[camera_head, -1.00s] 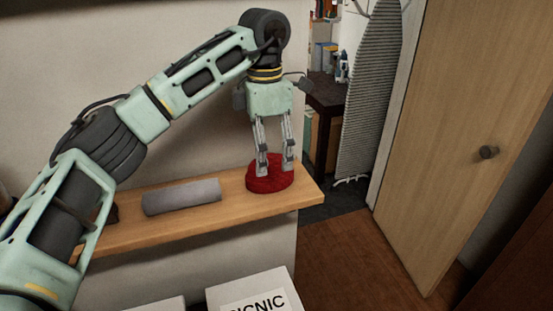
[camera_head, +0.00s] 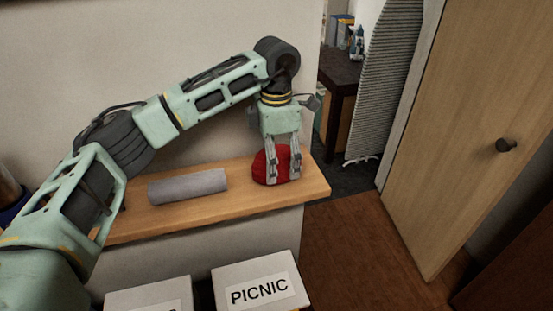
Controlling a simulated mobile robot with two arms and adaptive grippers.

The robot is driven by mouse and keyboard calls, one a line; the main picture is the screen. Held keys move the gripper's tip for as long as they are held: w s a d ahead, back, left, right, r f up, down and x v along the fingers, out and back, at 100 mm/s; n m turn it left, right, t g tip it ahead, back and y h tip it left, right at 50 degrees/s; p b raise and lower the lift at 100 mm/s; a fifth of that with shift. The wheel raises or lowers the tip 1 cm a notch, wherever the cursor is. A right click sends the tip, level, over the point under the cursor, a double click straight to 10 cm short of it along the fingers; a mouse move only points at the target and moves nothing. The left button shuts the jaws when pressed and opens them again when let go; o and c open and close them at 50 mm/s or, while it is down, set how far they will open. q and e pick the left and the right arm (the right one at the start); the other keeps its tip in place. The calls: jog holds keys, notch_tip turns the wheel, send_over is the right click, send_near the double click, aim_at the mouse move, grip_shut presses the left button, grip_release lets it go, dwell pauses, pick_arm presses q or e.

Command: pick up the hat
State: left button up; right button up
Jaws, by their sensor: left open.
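The hat (camera_head: 261,166) is red and round, at the right end of a wooden shelf (camera_head: 225,205). It looks tilted up on edge or bunched, with its lower edge at the shelf top. My left gripper (camera_head: 283,179) points down at the hat, with its two fingers apart. The fingers cover part of the hat, and red shows between them and to their left. I cannot tell whether they touch it. My right gripper is not in view.
A grey rolled item (camera_head: 188,187) lies on the shelf left of the hat. A white box marked PICNIC (camera_head: 255,270) stands below in front, with another white box (camera_head: 148,296) beside it. A wooden door (camera_head: 465,140) and open floor (camera_head: 355,250) are to the right.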

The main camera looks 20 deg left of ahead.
pick_arm(q)
jog(key=shift+s, duration=0.1)
jog(key=c, duration=1.2)
jog(key=shift+c, duration=0.2)
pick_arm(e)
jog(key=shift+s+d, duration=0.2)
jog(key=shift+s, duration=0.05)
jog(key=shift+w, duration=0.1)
